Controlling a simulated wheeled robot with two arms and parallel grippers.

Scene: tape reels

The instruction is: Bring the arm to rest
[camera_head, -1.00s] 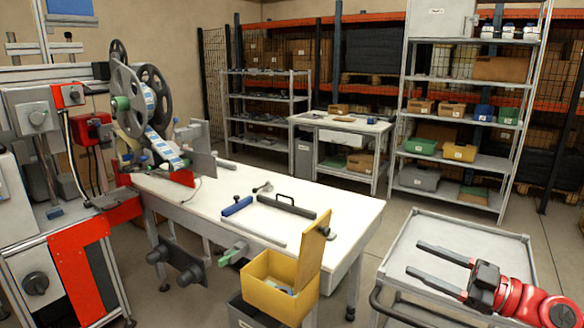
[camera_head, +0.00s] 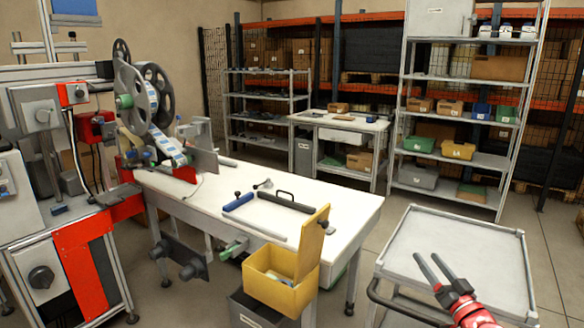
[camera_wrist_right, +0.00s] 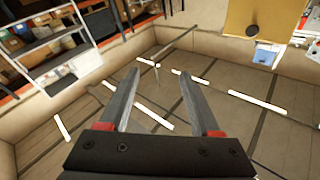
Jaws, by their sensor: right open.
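My right gripper (camera_head: 436,270) is at the lower right of the head view, in front of the grey cart. Its two dark fingers are apart with nothing between them, and they point up and to the left. A red part of my right arm (camera_head: 474,316) shows at the bottom edge of the head view. My left gripper is not in view.
A grey cart (camera_head: 440,235) with a bare top stands at the right. A white workbench (camera_head: 330,218) holds several tools, with an open yellow box (camera_head: 275,290) at its front. The reel machine (camera_head: 135,95) stands at the left. A shelf rack (camera_head: 460,120) is behind the cart.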

